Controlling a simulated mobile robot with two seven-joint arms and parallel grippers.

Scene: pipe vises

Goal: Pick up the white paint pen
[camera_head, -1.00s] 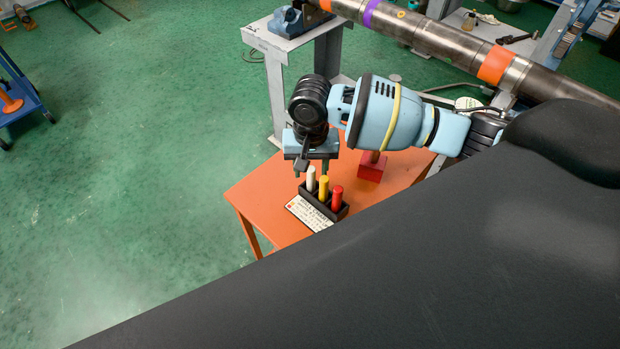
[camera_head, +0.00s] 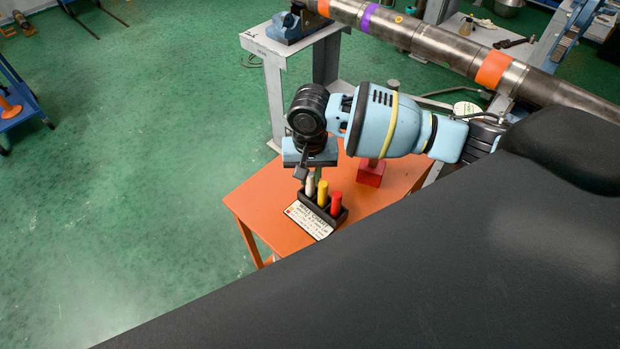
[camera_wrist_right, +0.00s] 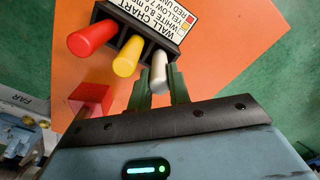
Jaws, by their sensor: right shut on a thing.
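The white paint pen (camera_head: 310,184) stands in the left slot of a black holder (camera_head: 334,216) on the orange table. My right gripper (camera_head: 310,180) is above the holder, its fingers down around the white pen. In the right wrist view the green fingers (camera_wrist_right: 160,88) are shut on the white pen (camera_wrist_right: 159,72), one on each side. The pen's lower end is hidden in the holder. A yellow pen (camera_head: 322,193) and a red pen (camera_head: 336,203) stand in the same holder beside it. My left gripper is not in view.
A white wall chart card (camera_head: 308,220) lies in front of the holder on the orange table (camera_head: 262,205). A red block (camera_head: 371,173) stands behind it to the right. A long steel pipe (camera_head: 440,42) runs across the back.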

